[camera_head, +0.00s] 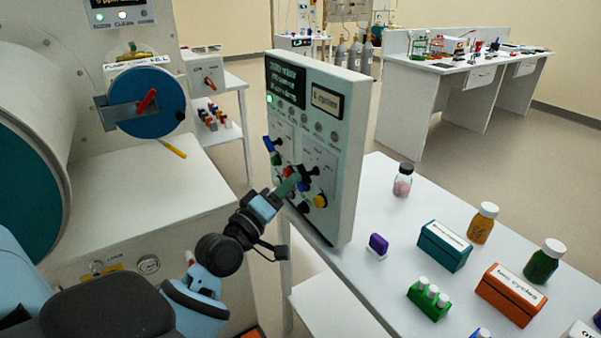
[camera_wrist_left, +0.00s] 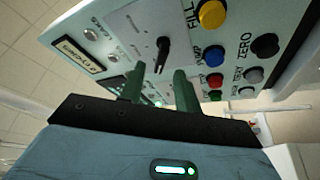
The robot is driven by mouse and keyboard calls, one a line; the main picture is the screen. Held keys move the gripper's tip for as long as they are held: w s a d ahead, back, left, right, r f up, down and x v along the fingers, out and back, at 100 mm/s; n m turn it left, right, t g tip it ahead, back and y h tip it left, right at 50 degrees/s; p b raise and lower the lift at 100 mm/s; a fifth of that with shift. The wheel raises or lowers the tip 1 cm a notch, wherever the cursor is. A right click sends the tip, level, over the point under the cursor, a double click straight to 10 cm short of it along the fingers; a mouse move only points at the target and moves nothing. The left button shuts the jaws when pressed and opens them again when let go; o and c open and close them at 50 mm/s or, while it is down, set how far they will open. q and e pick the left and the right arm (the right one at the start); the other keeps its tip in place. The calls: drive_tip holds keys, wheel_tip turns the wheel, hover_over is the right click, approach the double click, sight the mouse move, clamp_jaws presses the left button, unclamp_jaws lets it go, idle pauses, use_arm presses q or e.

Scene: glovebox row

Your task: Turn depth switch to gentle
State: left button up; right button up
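An upright control panel (camera_head: 345,140) stands at the left end of the white table, with switches and coloured buttons on its face. In the left wrist view a black lever switch (camera_wrist_left: 163,52) sits on the panel; its label is too small to read, so I cannot tell whether it is the depth switch or its setting. My left gripper (camera_head: 293,180) is at the panel's lower face. In the wrist view its two green fingers (camera_wrist_left: 159,82) are apart, with the lever just beyond and between the tips. Contact is not clear. My right gripper is not in view.
Yellow (camera_wrist_left: 212,13), blue (camera_wrist_left: 213,55) and black (camera_wrist_left: 265,45) buttons lie close right of the fingers. Boxes (camera_head: 446,246) and bottles stand on the table (camera_head: 385,300). A machine with a blue disc (camera_head: 165,118) stands left of the panel.

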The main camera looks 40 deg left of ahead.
sight(301, 171)
use_arm(q)
drive_tip(key=shift+x, duration=2.45)
clamp_jaws()
